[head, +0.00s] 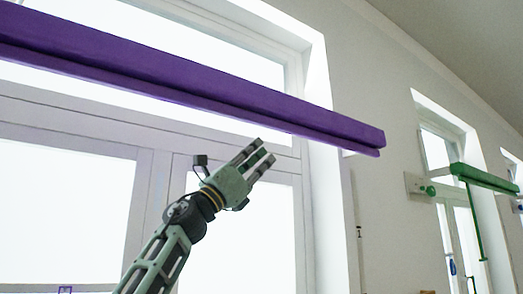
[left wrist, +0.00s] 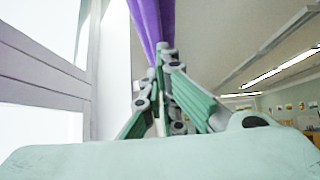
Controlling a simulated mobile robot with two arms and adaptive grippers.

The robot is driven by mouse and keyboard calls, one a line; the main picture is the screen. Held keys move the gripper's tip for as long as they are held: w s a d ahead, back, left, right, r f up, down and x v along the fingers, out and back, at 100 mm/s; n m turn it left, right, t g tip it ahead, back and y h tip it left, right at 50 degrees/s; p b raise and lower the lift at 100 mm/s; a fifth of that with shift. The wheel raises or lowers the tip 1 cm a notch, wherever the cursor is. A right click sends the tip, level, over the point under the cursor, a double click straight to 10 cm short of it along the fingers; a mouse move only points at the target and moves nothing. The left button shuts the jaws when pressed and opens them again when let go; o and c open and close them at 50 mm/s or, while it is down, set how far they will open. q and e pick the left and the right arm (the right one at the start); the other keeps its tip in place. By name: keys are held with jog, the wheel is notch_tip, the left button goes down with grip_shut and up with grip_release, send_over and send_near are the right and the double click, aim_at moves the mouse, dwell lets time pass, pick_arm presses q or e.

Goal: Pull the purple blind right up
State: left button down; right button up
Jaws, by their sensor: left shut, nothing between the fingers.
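The purple blind (head: 190,75) runs as a long slanting bar across the top of the window, with a thinner purple strip (head: 345,145) along its lower edge. No cloth hangs below it, and the panes underneath are bare. My left gripper (head: 264,151) is just below the bar in the head view, its fingers pointing up and to the right. In the left wrist view the fingers (left wrist: 166,52) come together, with the purple blind (left wrist: 148,18) beyond their tips. They are shut and empty. Whether they touch the blind cannot be told. My right gripper is out of view.
The white window frame (head: 318,75) stands behind the bar. A white wall (head: 375,75) lies to the right. Farther right, a green blind (head: 485,178) with a hanging green cord (head: 474,225) is at another window.

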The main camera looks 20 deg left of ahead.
pick_arm(q)
jog(key=b+v, duration=0.7)
jog(key=v, duration=0.3)
jog(key=shift+d, duration=0.15)
